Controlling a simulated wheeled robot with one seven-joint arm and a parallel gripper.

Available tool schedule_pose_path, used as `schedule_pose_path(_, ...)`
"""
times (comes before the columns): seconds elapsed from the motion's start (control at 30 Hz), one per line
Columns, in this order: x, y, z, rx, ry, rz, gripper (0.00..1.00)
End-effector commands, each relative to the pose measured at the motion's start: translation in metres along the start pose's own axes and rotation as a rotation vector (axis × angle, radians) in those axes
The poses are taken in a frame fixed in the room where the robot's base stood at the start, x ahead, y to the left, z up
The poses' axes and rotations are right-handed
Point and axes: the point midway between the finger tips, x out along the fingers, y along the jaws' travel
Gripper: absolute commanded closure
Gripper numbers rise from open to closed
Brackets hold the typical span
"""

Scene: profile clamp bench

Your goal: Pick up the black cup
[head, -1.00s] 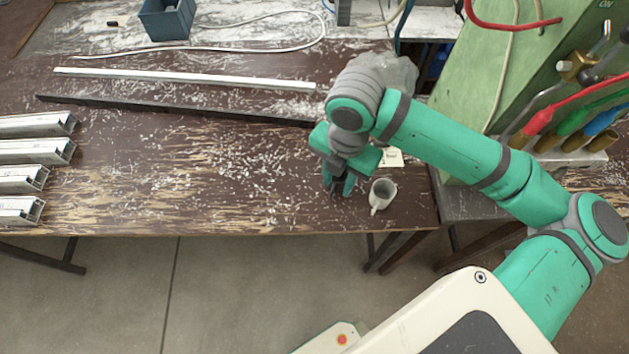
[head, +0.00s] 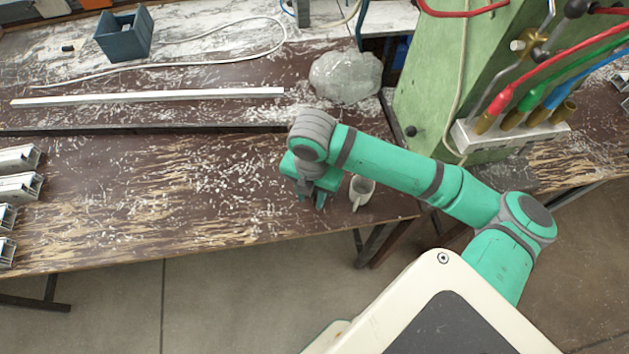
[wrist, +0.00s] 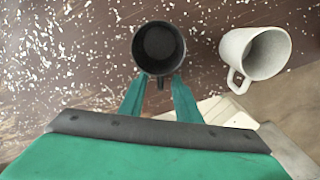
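The black cup (wrist: 158,42) stands in the wrist view just beyond my fingertips, its dark opening facing the camera. Its small handle points toward the gap between my fingers. My gripper (wrist: 159,92) is open, with one green finger on each side of that handle; I cannot tell whether either finger touches the cup. In the head view my gripper (head: 312,196) is low over the table near its front edge, and my arm hides the black cup there.
A white cup (wrist: 258,54) stands close on the right; it also shows in the head view (head: 363,190). Metal profiles (head: 20,187) lie at the left. A green machine (head: 450,90) stands at the right.

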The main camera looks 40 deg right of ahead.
Motion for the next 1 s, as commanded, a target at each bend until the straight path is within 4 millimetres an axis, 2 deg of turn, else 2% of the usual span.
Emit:
schedule_pose_path(0.1, 0.0066, -0.0004, 0.0000, 0.001, 0.000, 0.000, 0.70)
schedule_pose_path(0.3, 0.0070, -0.0003, 0.0002, 0.000, -0.001, 0.000, 0.70)
schedule_pose_path(0.33, 0.0070, -0.0003, 0.0002, 0.000, -0.001, 0.000, 0.72)
schedule_pose_path(0.43, 0.0069, -0.0002, 0.0002, 0.000, -0.001, 0.000, 0.96)
schedule_pose_path(0.47, 0.0069, -0.0002, 0.0001, 0.000, -0.001, 0.000, 1.00)
schedule_pose_path(0.83, 0.0063, 0.0001, 0.0000, -0.001, -0.001, 0.000, 1.00)
schedule_pose_path(1.0, -0.0006, 0.0005, 0.0004, -0.001, -0.002, 0.000, 1.00)
